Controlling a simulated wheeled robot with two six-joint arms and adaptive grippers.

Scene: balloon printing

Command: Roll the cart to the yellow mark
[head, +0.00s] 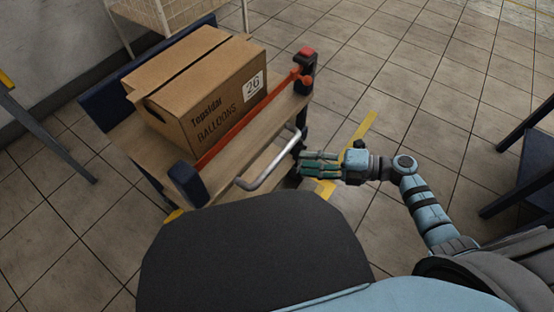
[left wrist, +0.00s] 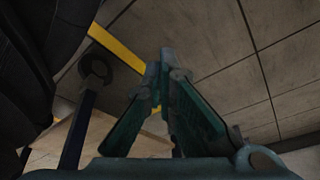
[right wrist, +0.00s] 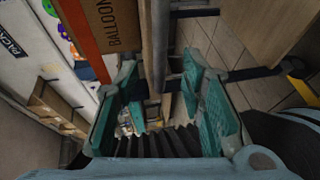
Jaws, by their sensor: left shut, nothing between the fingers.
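The wooden cart (head: 123,130) has dark corner posts, an orange bar (head: 240,122) and a silver handle (head: 268,166) on its near side. It bears a cardboard balloon box (head: 205,95). Yellow tape marks (head: 367,127) lie on the floor on the cart's right, with another piece by its near left corner. My right gripper (head: 304,163) is at the handle's right end. In the right wrist view, its open fingers (right wrist: 160,72) stand either side of the silver bar; contact is unclear. My left gripper (left wrist: 164,68) is shut and empty, visible only in the left wrist view.
A pale wire rack (head: 160,14) stands behind the cart near the wall. Dark blue furniture (head: 525,165) stands at the right edge. A blue leg with a yellow top (head: 45,135) is at the left. Tiled floor right of the cart is clear.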

